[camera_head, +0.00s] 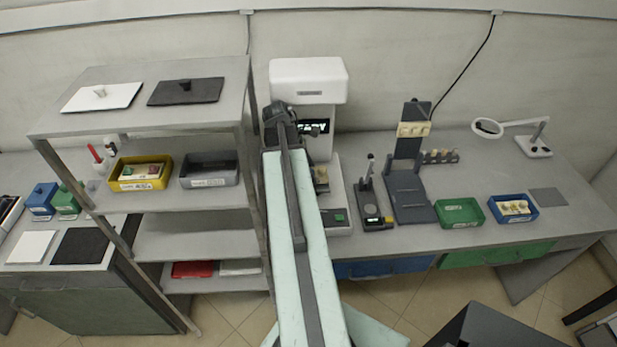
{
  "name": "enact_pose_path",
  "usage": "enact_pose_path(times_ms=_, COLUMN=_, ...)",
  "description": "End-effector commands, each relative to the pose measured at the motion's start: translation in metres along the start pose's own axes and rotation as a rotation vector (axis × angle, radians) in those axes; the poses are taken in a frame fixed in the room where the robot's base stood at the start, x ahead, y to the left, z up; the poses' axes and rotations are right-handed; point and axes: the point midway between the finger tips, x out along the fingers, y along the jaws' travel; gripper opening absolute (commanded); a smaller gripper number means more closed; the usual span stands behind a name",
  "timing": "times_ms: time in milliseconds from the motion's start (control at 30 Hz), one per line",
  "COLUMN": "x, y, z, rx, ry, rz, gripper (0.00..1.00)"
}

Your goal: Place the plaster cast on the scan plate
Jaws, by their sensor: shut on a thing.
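My arm reaches up the middle of the view to the white scanner (307,82), whose small screen is lit. My gripper (279,114) is at the far end of the arm, just left of the scanner's front, and shut. Its fingertips are mostly hidden by the arm. A small beige piece, seemingly the plaster cast (321,172), shows right of the arm, low in the scanner's bay above its base (339,196). I cannot tell whether it touches the surface below. The scan plate is not clearly seen; arm and cast cover that area.
A grey shelf rack (150,112) stands close on the left, with a yellow bin (140,186) and a grey bin (210,184). Right of the scanner are a dark stand (408,198), a green tray (459,222) and a blue tray (512,218). The bench's right end has free room.

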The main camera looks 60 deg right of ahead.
Motion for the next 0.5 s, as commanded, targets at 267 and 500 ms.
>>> enact_pose_path(times_ms=267, x=0.0179, y=0.0001, z=-0.0034, rx=0.005, ry=0.0, rz=-0.002, gripper=0.0)
enact_pose_path(times_ms=500, x=0.0224, y=0.0, z=-0.0046, rx=0.006, ry=0.0, rz=-0.003, gripper=0.0)
